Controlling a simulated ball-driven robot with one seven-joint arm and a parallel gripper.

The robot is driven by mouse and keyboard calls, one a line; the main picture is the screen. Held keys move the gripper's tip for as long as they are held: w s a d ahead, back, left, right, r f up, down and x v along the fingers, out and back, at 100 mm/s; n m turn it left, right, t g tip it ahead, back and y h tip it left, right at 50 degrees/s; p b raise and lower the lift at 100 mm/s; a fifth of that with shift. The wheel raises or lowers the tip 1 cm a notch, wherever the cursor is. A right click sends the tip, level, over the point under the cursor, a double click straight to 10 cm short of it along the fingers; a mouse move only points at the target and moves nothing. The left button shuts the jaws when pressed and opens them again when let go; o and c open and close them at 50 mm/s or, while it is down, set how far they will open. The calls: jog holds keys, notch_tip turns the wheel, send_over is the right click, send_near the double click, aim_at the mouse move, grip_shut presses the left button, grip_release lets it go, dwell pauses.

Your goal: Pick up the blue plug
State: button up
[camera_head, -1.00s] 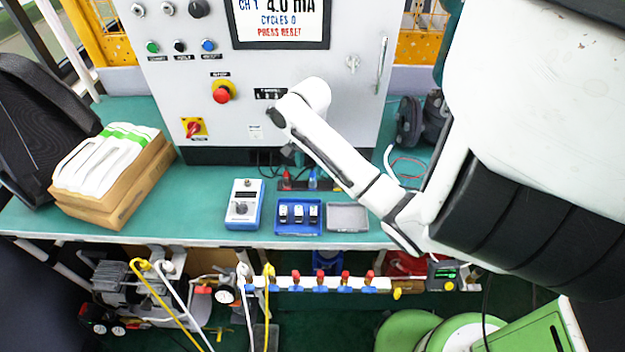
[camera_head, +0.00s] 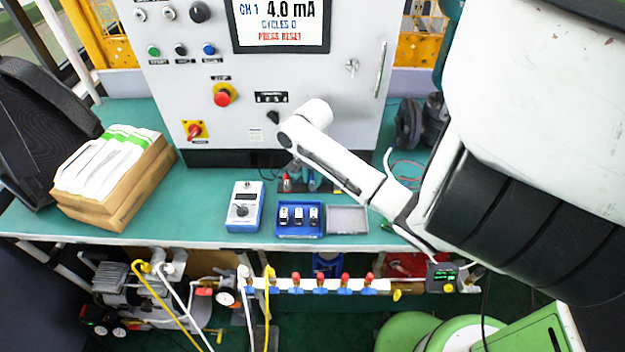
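The blue plug (camera_head: 313,184) stands on a dark strip at the back of the green bench, just below the control cabinet. It is small and partly covered by my gripper in the head view. A red plug (camera_head: 287,184) stands to its left on the same strip. My gripper (camera_head: 303,181) reaches down from the end of my white arm, close to the blue plug and between the two plugs. It is small and dark here. I cannot tell whether its fingers touch the blue plug or whether they are open or shut.
A blue tray (camera_head: 299,234) with several small dark-and-white pieces, an empty grey tray (camera_head: 347,220) and a blue-white calibrator (camera_head: 244,207) lie in front of the strip. The cabinet (camera_head: 300,75) rises behind.

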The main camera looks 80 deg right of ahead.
grip_shut()
jog(key=shift+r, duration=0.1)
